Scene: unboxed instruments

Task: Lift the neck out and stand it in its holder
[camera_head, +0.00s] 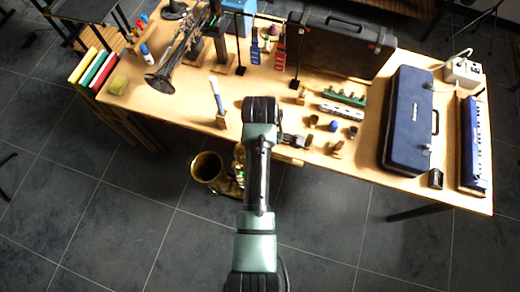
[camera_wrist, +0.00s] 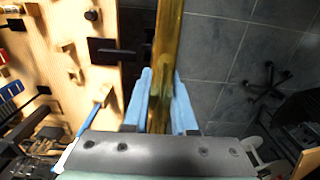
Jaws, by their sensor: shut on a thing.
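In the wrist view, my gripper (camera_wrist: 161,100) has its light blue fingers on either side of a shiny brass tube (camera_wrist: 167,45), which I take for the neck. It is shut on the tube, which runs up out of the picture at the table's front edge. In the head view, my arm hides the gripper and most of what it holds. A brass horn's bell (camera_head: 207,167) shows below the table edge, left of my arm, with brass parts beside the arm. Small wooden stands are on the table, including one near the front edge (camera_head: 337,148); I cannot tell which is the neck's holder.
The wooden table (camera_head: 185,105) carries a dark trumpet-like horn (camera_head: 165,75), a blue-handled brush (camera_head: 217,97), a large black case (camera_head: 335,45), a blue case (camera_head: 408,120) and a keyboard (camera_head: 472,145). Small parts stand right of my arm. Dark tiled floor lies in front.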

